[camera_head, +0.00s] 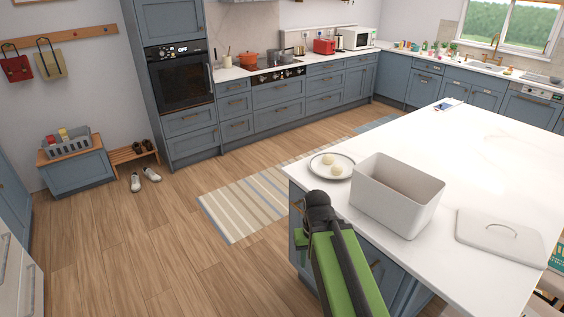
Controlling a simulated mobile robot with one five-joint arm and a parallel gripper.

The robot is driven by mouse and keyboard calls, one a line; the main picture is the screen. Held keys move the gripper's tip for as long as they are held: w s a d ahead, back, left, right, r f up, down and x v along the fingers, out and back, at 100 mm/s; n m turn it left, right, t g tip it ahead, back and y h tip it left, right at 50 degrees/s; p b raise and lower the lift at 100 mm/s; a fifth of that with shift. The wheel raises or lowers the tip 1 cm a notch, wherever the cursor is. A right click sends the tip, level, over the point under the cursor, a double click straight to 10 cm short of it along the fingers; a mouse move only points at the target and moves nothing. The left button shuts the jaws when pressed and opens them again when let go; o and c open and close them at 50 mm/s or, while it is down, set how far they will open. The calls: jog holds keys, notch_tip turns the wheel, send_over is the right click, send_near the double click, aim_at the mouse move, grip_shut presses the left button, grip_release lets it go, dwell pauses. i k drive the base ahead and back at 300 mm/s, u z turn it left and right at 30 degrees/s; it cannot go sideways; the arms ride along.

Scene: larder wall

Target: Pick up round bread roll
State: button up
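Two small, round, pale cream pieces that look like bread rolls, a farther one (328,159) and a nearer one (336,169), lie on a round plate (316,171) near the left edge of the white island top. They are too small to tell apart in kind. My green and black arm rises from the bottom of the view. Its dark end, with my gripper (318,198), is just in front of the island's left edge, below the plate in the picture and apart from the rolls. The fingers cannot be made out.
A large open grey-white bin (396,192) stands right of the plate, its flat lid (500,235) lying farther right. A striped rug (245,207) lies on the floor left of the island; shoes (144,178) lie farther left.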

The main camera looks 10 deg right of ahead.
aim_at(337, 170)
jog(key=u, duration=0.8)
jog(key=i, duration=3.05)
jog(key=z, duration=1)
jog(key=i, duration=0.55)
jog(key=z, duration=0.65)
